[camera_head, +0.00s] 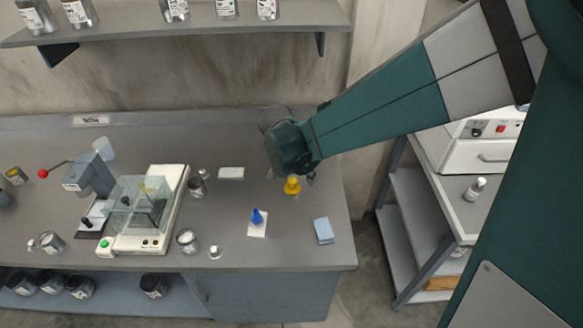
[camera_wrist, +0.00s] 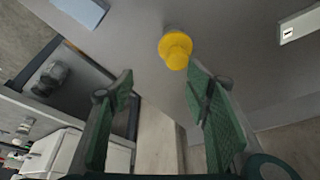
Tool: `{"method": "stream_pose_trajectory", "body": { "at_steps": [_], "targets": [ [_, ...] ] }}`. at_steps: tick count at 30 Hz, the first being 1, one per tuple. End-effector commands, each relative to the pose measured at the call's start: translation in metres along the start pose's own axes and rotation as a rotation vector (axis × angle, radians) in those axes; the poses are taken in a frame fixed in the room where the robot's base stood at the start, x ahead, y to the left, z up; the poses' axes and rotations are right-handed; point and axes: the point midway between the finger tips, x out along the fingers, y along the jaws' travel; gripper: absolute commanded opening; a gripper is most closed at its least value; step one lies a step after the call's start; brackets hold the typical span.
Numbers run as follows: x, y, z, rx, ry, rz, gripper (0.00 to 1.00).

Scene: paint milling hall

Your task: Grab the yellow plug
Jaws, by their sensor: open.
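The yellow plug (camera_head: 292,186) stands on the grey bench top, toward its right end. It has a wide round base and a narrower knob. My gripper (camera_head: 290,178) is just behind and above it in the head view, partly hidden by my own arm. In the wrist view the plug (camera_wrist: 175,48) lies beyond the fingertips, nearer the right finger. My gripper (camera_wrist: 160,85) is open there, with nothing between its green fingers. I cannot tell the exact gap between the right fingertip and the plug.
A light blue cloth (camera_head: 323,231) lies near the bench's right edge. A shelf (camera_head: 180,32) hangs behind.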

Motion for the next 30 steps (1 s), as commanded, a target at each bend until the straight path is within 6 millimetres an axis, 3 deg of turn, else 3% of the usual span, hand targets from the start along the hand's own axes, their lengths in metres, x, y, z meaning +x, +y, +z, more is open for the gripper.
{"method": "stream_pose_trajectory", "body": {
  "at_steps": [10,30],
  "targets": [
    [0.031,-0.028,0.018,0.06,0.01,0.035,0.48],
    [0.043,-0.031,0.02,0.07,0.013,0.041,0.48]
  ]
}}
